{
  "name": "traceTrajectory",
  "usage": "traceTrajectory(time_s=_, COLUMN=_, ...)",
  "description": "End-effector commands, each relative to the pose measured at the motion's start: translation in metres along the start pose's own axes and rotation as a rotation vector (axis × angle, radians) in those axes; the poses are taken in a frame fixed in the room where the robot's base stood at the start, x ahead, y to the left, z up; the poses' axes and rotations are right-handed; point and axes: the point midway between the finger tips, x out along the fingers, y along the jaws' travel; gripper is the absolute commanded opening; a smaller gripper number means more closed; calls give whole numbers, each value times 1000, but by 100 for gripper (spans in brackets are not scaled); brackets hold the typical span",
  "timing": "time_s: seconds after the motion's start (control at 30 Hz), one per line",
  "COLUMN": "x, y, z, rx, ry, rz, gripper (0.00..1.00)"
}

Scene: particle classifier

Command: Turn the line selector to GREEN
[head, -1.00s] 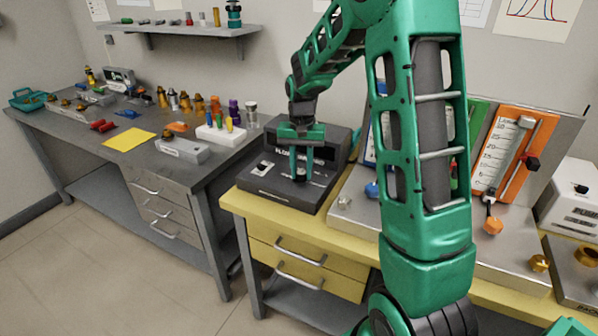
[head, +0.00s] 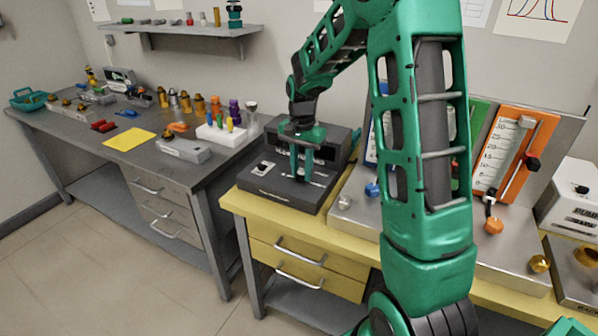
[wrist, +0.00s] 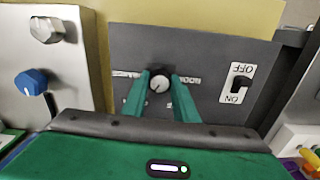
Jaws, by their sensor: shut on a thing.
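A small dark round knob (wrist: 158,81) with a white pointer mark sits on the face of a dark grey console (head: 262,186). My gripper (head: 301,179) reaches down onto the console from above. In the wrist view its two green fingers (wrist: 159,84) are on either side of the knob and shut on it. The pointer mark slants toward the lower left in the wrist view. Pale labels around the knob are partly hidden by the fingers, and I cannot read them.
An ON/OFF rocker switch (wrist: 239,84) is on the same console. A metal panel with a blue knob (wrist: 31,82) stands beside it. An orange gauge panel (head: 517,150) is farther right. The grey bench at left holds several small parts.

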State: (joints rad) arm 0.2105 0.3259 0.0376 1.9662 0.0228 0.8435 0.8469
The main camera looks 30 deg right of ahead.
Motion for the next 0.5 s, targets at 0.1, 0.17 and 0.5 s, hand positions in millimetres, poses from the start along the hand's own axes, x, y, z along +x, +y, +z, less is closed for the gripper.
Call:
traceTrajectory(time_s=0.1, x=0, y=0, z=0, rx=-1, ry=0, rz=0, gripper=4)
traceTrajectory(time_s=0.17, x=0, y=0, z=0, rx=-1, ry=0, rz=0, gripper=28)
traceTrajectory(time_s=0.5, x=0, y=0, z=0, rx=-1, ry=0, rz=0, gripper=45)
